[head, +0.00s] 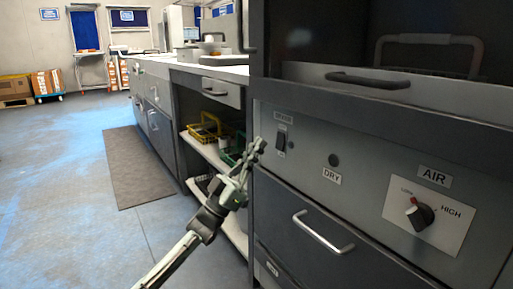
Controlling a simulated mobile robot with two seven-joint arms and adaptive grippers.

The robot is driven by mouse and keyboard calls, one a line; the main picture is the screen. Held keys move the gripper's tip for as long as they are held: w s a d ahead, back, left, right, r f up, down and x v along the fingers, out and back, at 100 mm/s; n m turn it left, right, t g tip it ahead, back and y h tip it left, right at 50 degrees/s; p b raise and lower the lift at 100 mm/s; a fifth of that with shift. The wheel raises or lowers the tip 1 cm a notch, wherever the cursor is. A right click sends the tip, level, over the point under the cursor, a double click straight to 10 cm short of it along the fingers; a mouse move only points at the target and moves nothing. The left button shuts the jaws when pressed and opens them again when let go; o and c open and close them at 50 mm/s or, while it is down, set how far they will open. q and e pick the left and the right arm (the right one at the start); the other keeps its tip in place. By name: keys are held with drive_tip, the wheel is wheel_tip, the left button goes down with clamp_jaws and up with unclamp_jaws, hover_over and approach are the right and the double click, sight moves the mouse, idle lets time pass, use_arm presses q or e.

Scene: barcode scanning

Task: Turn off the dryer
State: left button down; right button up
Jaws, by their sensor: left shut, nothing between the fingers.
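The dryer's grey front panel (365,180) fills the right side of the head view. A dark rocker switch (281,138) sits at its upper left under a small label too blurred to read surely. A round dark button or lamp (333,160) sits above a "DRY" label. A black knob (420,215) on the white "AIR" plate has its red mark toward LOW. My left gripper (259,145) is shut and empty, just left of the rocker switch in the picture; I cannot tell whether it touches the panel. My right gripper is out of view.
A drawer with a silver handle (322,232) is below the panel, and a dark-handled front (367,80) is above. Open shelves (205,150) with yellow and green baskets stand behind my left gripper.

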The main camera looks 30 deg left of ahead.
use_arm(q)
drive_tip(key=s+r+v, duration=0.1)
drive_tip(key=v, duration=0.8)
drive_tip(key=shift+a+f, duration=0.15)
drive_tip(key=shift+a, duration=0.1)
drive_tip(key=shift+s, duration=0.2)
